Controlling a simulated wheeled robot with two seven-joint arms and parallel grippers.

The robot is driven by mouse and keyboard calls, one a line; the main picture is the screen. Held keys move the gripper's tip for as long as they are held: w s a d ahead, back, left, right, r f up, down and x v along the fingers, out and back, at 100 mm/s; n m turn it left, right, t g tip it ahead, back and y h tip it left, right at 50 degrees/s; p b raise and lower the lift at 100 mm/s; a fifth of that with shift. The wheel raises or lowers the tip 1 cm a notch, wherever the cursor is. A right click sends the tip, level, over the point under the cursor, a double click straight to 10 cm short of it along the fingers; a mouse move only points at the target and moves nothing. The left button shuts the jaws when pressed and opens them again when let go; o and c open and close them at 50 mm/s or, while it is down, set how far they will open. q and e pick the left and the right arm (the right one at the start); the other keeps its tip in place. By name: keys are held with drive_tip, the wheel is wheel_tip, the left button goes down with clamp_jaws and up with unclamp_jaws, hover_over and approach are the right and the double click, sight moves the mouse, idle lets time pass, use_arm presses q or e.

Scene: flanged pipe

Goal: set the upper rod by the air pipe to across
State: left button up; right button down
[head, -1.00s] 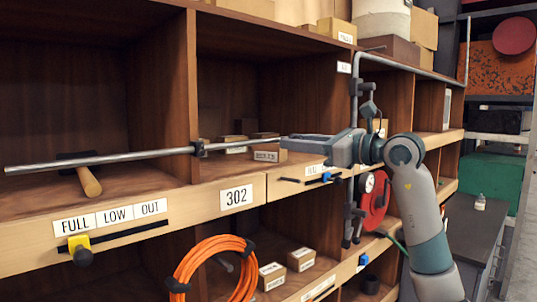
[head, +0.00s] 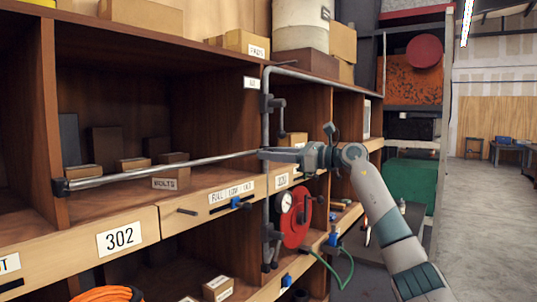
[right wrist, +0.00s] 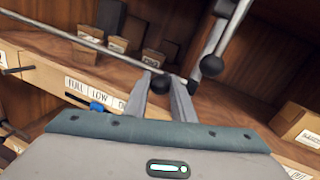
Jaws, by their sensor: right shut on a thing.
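The upper rod (head: 165,167) is a long thin metal bar running across the front of the upper bay. Its left end is at a black bracket (head: 62,187) on the upright. Its right end reaches the grey air pipe (head: 266,190). My right gripper (head: 264,154) is shut on the rod near its right end, close beside the pipe. In the right wrist view the rod (right wrist: 95,42) comes from upper left to the fingertips (right wrist: 171,86); the exact grip is partly hidden. My left gripper is not in view.
A short lever with a black ball (right wrist: 212,66) hangs by the pipe, close to my fingers. A red reel (head: 296,217) and gauge (head: 284,201) sit below. Small boxes (head: 171,172) stand behind the rod. Open floor (head: 485,215) lies right.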

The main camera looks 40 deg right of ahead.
drive_tip(key=shift+d+r, duration=0.1)
drive_tip(key=shift+d, duration=0.1)
drive_tip(key=shift+r, duration=0.1)
drive_tip(key=c, duration=1.5)
unclamp_jaws()
drive_tip(key=shift+w+d+f, duration=0.1)
drive_tip(key=shift+d+f, duration=0.05)
drive_tip(key=shift+f, duration=0.05)
use_arm(q)
wheel_tip(320, 180, down, 7)
drive_tip(key=b, duration=0.7)
drive_tip(key=shift+w+a, duration=0.45)
use_arm(e)
drive_tip(key=v, duration=1.7)
drive_tip(key=shift+s, duration=0.25)
